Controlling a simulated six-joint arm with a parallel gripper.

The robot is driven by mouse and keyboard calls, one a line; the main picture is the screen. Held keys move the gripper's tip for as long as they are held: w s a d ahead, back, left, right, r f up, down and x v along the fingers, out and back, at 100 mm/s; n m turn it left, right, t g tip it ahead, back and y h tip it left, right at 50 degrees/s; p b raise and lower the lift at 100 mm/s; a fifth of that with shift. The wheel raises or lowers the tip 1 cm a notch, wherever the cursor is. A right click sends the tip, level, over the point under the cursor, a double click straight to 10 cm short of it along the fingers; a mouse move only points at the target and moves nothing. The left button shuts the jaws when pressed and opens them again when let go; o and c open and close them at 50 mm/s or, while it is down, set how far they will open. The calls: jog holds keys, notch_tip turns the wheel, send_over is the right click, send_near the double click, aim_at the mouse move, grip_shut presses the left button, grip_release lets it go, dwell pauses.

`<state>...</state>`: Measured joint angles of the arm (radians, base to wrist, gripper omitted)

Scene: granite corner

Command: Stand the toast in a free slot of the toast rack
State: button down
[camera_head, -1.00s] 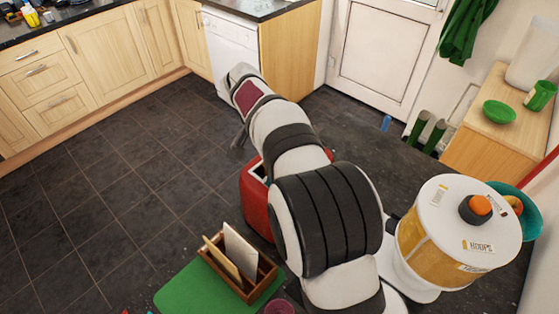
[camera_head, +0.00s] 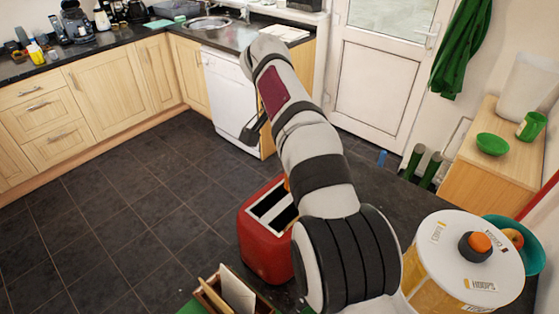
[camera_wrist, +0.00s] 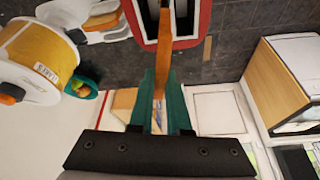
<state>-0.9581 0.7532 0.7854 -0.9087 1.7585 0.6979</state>
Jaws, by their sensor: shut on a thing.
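My gripper (camera_wrist: 161,78) has green fingers and is shut on the toast (camera_wrist: 163,52), a brown slice seen edge-on in the wrist view. The toast reaches up in front of the red toaster (camera_wrist: 187,42); I cannot tell whether its far end is still inside a slot. In the head view my arm hides the fingers and most of the toast. The toaster (camera_head: 256,254) stands left of my arm with dark slots on top. The wooden toast rack (camera_head: 263,308) is at the bottom edge, partly cut off, holding a pale slice (camera_head: 238,291) and a tan slice (camera_head: 213,297).
A large white-lidded canister (camera_head: 462,262) and a teal bowl (camera_head: 528,254) with fruit stand at the right. A green mat (camera_head: 190,308) shows at the bottom edge. Open floor lies left of the toaster.

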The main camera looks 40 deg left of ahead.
jog(key=w+d+f+m+g+h, duration=0.1)
jog(key=w+d+m+h, duration=0.1)
jog(key=w+d+m, duration=0.6)
jog(key=d+f+m+g, duration=0.1)
jog(key=d+f+m, duration=0.1)
jog(key=f, duration=0.4)
jog(key=d+f+m+g+h, duration=0.1)
jog(key=d+f+m, duration=0.1)
jog(key=f, duration=0.4)
jog(key=s+d+f+m+g, duration=0.1)
jog(key=d+f+m, duration=0.2)
jog(key=f, duration=0.3)
jog(key=shift+d, duration=0.6)
jog(key=shift+s, duration=0.1)
jog(key=c, duration=0.8)
grip_release()
notch_tip(320, 180, up, 8)
